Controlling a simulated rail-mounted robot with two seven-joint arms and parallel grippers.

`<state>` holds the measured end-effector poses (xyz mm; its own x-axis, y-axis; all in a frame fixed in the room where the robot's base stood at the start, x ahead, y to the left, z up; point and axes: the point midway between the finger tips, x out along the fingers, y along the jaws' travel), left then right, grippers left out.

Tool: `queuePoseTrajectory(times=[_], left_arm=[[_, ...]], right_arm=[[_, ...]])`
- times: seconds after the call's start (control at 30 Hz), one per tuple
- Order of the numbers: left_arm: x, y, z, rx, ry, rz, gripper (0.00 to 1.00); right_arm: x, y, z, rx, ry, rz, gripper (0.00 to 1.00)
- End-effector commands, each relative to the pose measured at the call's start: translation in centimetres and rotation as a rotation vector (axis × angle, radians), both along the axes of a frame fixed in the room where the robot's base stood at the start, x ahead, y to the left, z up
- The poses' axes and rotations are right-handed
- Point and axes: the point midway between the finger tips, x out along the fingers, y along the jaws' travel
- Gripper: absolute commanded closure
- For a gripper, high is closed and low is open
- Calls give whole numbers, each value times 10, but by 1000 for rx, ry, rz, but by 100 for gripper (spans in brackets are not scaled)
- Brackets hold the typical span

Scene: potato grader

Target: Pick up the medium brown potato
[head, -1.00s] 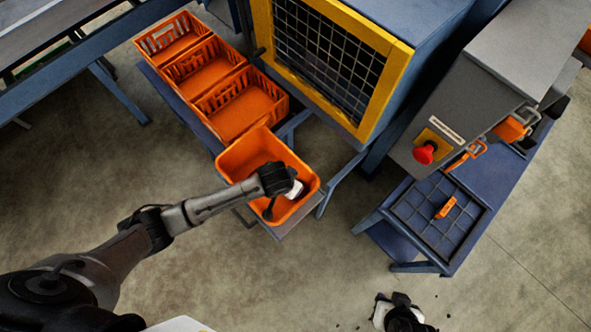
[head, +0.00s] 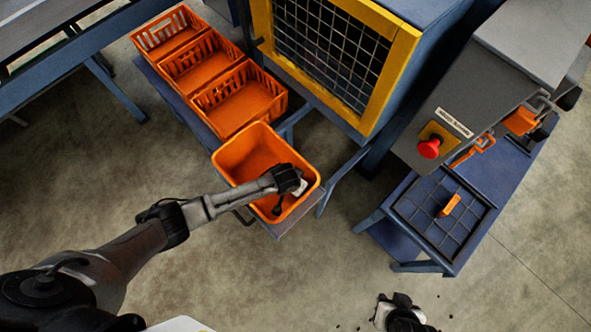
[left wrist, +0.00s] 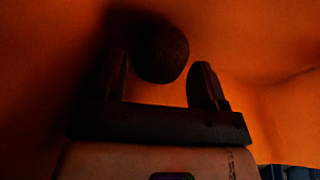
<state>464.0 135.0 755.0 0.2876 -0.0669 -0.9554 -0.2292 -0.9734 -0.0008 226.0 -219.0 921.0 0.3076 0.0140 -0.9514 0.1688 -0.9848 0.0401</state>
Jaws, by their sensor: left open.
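A dark brown, rounded potato (left wrist: 162,45) lies in the orange bin, in the left wrist view. Its size class is hard to judge in the deep shade. My left gripper (left wrist: 160,68) is open, with one finger on either side of the potato's near end; I cannot tell whether they touch it. In the head view my left gripper (head: 287,196) is down inside the orange bin (head: 232,160), near its right side, and the potato is not visible there. My right gripper (head: 402,305) is at the bottom edge, away from the bin; its jaw opening is unclear.
Several empty orange crates (head: 240,98) stand in a row behind the bin. A yellow-framed mesh machine (head: 395,75) stands to the right. Further right are a grey control box with a red button (head: 429,149) and a blue table with a grid (head: 425,215). Open floor lies in front.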

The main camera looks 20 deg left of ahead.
Motion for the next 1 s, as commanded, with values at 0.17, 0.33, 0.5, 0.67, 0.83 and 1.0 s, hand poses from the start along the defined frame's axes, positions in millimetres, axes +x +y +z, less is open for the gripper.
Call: queuePoseTrajectory(times=[0.17, 0.33, 0.5, 0.67, 0.83, 1.0], left_arm=[[3, -1, -11, 0, 0, -1, 34], [3, -1, -12, -1, 0, -1, 34], [3, -1, -11, -1, 0, 0, 43], [3, -1, -12, -1, 0, 0, 58], [3, -1, -11, -1, -1, 0, 72], [3, -1, -11, -1, 0, 0, 72]], right_arm=[[0, 1, -4, 4, 1, -3, 66], [0, 2, -4, 9, 1, -5, 66], [0, 3, -4, 11, 2, -7, 66], [0, 3, -4, 11, 2, -7, 66], [0, 3, -4, 10, 2, -6, 66], [-1, 2, -4, 6, 2, -3, 66]])
